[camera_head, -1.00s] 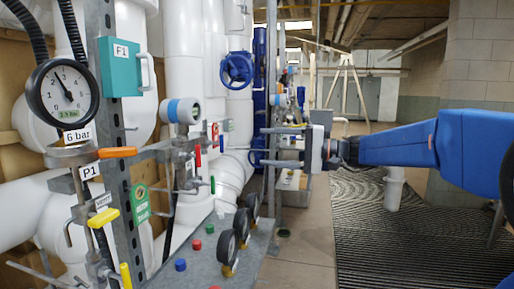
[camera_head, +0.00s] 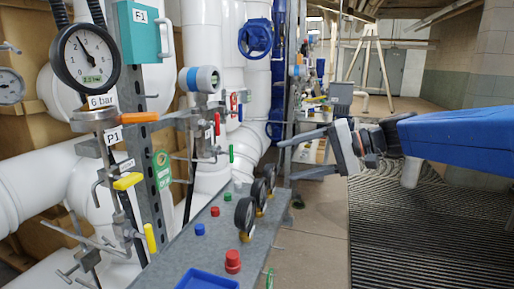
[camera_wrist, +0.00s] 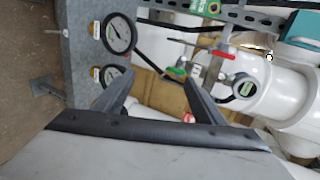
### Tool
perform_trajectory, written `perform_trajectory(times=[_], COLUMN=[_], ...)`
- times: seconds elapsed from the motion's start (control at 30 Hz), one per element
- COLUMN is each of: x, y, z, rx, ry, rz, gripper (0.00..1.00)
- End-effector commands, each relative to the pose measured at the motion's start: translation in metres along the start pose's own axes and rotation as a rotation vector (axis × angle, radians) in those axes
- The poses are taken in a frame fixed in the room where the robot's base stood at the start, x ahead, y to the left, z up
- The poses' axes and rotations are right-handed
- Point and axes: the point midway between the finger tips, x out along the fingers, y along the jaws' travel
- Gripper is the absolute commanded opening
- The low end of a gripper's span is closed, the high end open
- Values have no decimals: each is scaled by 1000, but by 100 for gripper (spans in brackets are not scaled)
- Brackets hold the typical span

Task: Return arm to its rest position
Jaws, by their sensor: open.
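My blue arm (camera_head: 470,135) reaches in from the right edge of the head view, roughly level. My gripper (camera_head: 280,158) is at its left end, with two dark fingers spread apart and nothing between them. It hangs in the air to the right of the pipes and the grey panel. In the wrist view my gripper (camera_wrist: 160,82) is also open and empty. Beyond the fingers there are dial gauges (camera_wrist: 119,34) and a red-handled valve (camera_wrist: 221,54). No contact with anything is visible.
A grey panel (camera_head: 205,255) bears caps and small gauges (camera_head: 244,215). A big gauge (camera_head: 86,56), an orange lever (camera_head: 140,117) and yellow levers (camera_head: 128,181) stand at left beside white pipes (camera_head: 40,190). The ribbed floor mat (camera_head: 420,240) at right is clear.

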Motion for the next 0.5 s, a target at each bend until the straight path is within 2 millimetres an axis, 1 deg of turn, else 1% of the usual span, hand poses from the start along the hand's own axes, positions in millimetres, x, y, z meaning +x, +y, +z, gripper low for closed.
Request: perform_trajectory(times=[0.03, 0.1, 0.17, 0.2, 0.27, 0.3, 0.37, 0.4, 0.47, 0.5], x=[-1, -4, -9, -13, -20, -26, -36, -43, -54, -62], y=[17, 43, 66, 82, 105, 120, 143, 158, 179, 193], z=[21, 45, 64, 76, 93, 103, 118, 127, 140, 147], rx=[-17, -38, -59, -75, -101, -120, -150, -171, -206, -230], ry=[-3, -4, -2, 1, 5, 10, 19, 25, 36, 44], rz=[68, 168, 252, 309, 392, 446, 526, 579, 657, 708], gripper=[64, 64, 64, 64, 64, 64, 64, 64, 64, 64])
